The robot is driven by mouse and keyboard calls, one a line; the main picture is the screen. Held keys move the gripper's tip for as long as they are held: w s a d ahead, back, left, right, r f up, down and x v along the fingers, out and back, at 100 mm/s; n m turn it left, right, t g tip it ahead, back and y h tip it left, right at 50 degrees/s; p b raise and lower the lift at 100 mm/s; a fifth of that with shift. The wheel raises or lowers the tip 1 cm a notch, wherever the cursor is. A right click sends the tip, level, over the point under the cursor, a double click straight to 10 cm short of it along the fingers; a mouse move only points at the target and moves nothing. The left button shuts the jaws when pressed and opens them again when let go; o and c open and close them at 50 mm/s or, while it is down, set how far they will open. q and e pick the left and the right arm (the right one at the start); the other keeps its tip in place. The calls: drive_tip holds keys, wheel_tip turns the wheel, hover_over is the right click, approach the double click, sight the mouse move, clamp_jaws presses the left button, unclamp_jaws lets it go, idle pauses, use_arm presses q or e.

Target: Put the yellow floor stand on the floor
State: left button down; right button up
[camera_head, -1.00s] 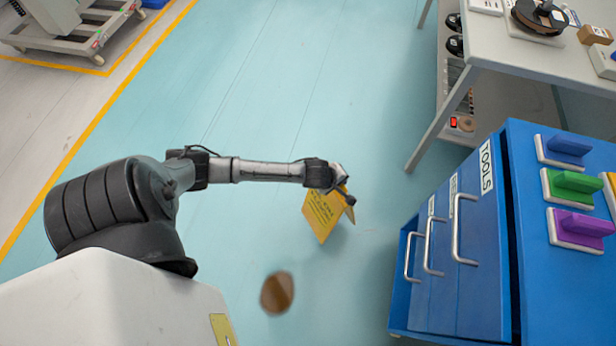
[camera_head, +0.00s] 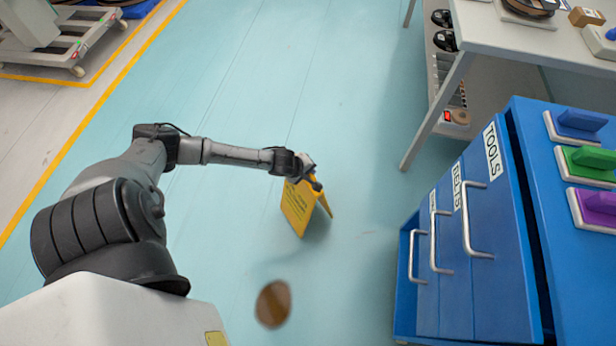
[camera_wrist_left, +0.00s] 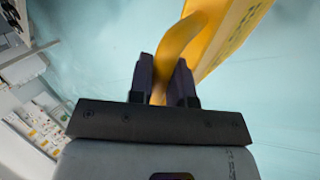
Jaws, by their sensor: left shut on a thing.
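The yellow floor stand (camera_head: 297,208) is an A-shaped folding sign with dark print, its two panels spread apart, over the blue-green floor (camera_head: 345,268). My left gripper (camera_head: 313,181) is shut on its top edge. In the left wrist view, the yellow stand (camera_wrist_left: 228,38) runs up from between the two dark fingers of the left gripper (camera_wrist_left: 165,82). The stand is close to upright, feet down. I cannot tell whether its lower edges touch the floor. My right gripper is not in view.
A brown spill (camera_head: 273,304) lies on the floor nearer me than the stand. A blue tool cabinet (camera_head: 450,270) with bar handles stands at right, with colored handled blocks on top. A white workbench (camera_head: 530,40) is behind it.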

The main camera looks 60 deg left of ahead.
use_arm(q)
wheel_tip(320, 180, down, 3)
drive_tip(key=shift+b, duration=0.95)
drive_tip(key=shift+r, duration=0.1)
drive_tip(key=c, duration=1.1)
unclamp_jaws()
drive_tip(key=shift+o, duration=0.2)
drive_tip(key=p+v, duration=0.8)
drive_tip(key=v, duration=0.3)
drive_tip(key=s+d+r+m+g, duration=0.1)
drive_tip(key=s+d+m, duration=0.25)
drive_tip(key=d, duration=0.35)
drive_tip(key=s+d+m, duration=0.2)
drive_tip(key=d+m, duration=0.3)
drive_tip(key=d, duration=0.2)
drive_tip(key=s+d+r+m+g, duration=0.2)
drive_tip(key=s+d+r+m, duration=0.5)
drive_tip(key=m, duration=0.5)
wheel_tip(320, 180, up, 2)
drive_tip(key=d, duration=0.3)
drive_tip(key=shift+s+h, duration=0.3)
drive_tip(key=shift+s, duration=0.05)
